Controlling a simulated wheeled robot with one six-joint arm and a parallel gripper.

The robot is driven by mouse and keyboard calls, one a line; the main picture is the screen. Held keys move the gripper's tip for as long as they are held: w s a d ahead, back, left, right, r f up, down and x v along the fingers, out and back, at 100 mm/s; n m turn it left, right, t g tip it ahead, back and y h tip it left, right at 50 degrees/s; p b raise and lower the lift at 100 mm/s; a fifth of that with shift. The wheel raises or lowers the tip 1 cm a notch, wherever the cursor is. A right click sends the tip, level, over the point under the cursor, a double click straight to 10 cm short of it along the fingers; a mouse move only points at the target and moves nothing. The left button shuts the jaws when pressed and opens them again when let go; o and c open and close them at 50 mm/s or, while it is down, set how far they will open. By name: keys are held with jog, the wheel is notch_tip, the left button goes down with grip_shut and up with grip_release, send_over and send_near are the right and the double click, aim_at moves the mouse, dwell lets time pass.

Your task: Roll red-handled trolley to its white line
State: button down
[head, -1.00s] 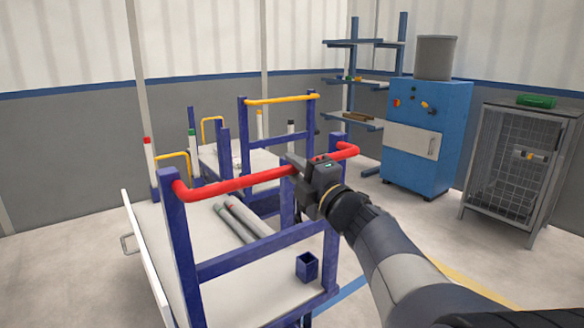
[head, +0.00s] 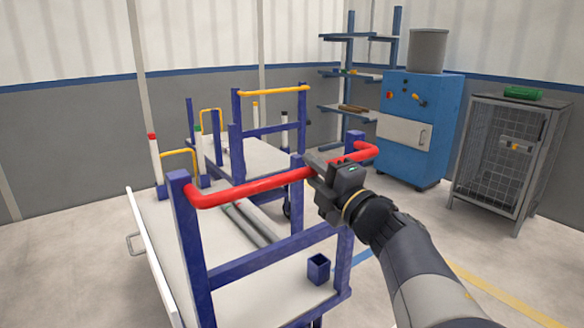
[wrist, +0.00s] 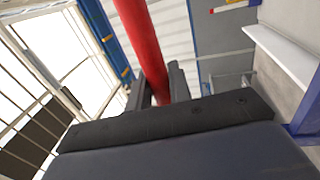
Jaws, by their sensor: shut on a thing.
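The red-handled trolley has a blue frame and a pale deck (head: 200,230). Its red handle (head: 250,187) runs across the top between two blue posts. My gripper (head: 318,168) is shut on the red handle, right of its middle. In the wrist view the red handle (wrist: 146,50) passes between the dark fingers (wrist: 158,88). Grey pipes (head: 250,222) lie on the deck, partly hidden by the frame. A small blue cup (head: 318,268) sits at the deck's near right corner. I cannot make out a white floor line.
A yellow-handled trolley (head: 270,95) stands close behind. A blue cabinet (head: 412,125) with a grey bin (head: 427,50), a shelf rack (head: 350,75) and a mesh cage (head: 500,160) stand at the right. Floor between the trolleys and cabinet is open.

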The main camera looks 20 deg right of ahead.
jog(key=shift+s+d+f, duration=0.1)
jog(key=shift+s+f, duration=0.1)
dwell(0.3)
jog(key=c, duration=1.8)
grip_release()
jog(key=shift+o, duration=1)
jog(key=shift+s, duration=0.2)
jog(key=shift+o, duration=1.3)
jog(key=shift+r, duration=0.15)
jog(key=shift+d, duration=0.1)
jog(key=p+v, duration=0.2)
jog(key=v, duration=0.8)
jog(key=shift+s, duration=0.4)
jog(key=shift+w, duration=0.1)
